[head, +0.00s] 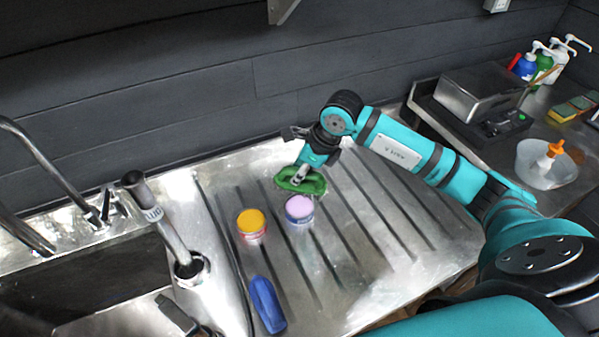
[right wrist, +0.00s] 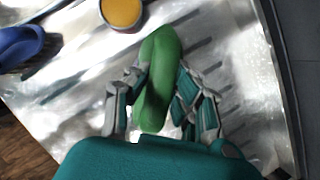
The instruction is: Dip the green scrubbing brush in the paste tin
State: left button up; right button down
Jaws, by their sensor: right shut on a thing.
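My right gripper (head: 304,172) is shut on the green scrubbing brush (head: 301,183), holding it over the ribbed steel drainboard. The brush also shows between the fingers in the right wrist view (right wrist: 158,75). Just below the brush in the head view stands a small tin with a lilac top (head: 299,207); the brush looks very near its far rim, but I cannot tell whether they touch. The lilac tin does not show in the right wrist view. A tin with a yellow top (head: 251,222) stands to its left, also in the right wrist view (right wrist: 121,11). My left gripper is not in view.
A blue brush (head: 267,304) lies on the drainboard (head: 345,285) near the front. A sink and tap (head: 45,165) are at left. At right are a steel box (head: 480,92), a clear bowl (head: 545,165) and several bottles. The drainboard right of the tins is clear.

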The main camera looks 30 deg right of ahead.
aim_at(301, 182)
jog(key=shift+f, duration=0.6)
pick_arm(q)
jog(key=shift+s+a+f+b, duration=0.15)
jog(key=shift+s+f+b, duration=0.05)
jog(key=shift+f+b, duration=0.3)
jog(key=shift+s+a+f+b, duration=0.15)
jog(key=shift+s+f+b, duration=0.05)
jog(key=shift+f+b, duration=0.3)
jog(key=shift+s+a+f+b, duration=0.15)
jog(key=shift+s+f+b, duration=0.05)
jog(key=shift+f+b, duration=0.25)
pick_arm(e)
jog(key=shift+f, duration=2.3)
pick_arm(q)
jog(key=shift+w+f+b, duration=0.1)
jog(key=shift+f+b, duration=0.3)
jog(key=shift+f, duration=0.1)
pick_arm(e)
jog(key=shift+s+f, duration=0.15)
jog(key=shift+f, duration=0.2)
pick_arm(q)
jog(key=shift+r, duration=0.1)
pick_arm(e)
jog(key=shift+r, duration=0.15)
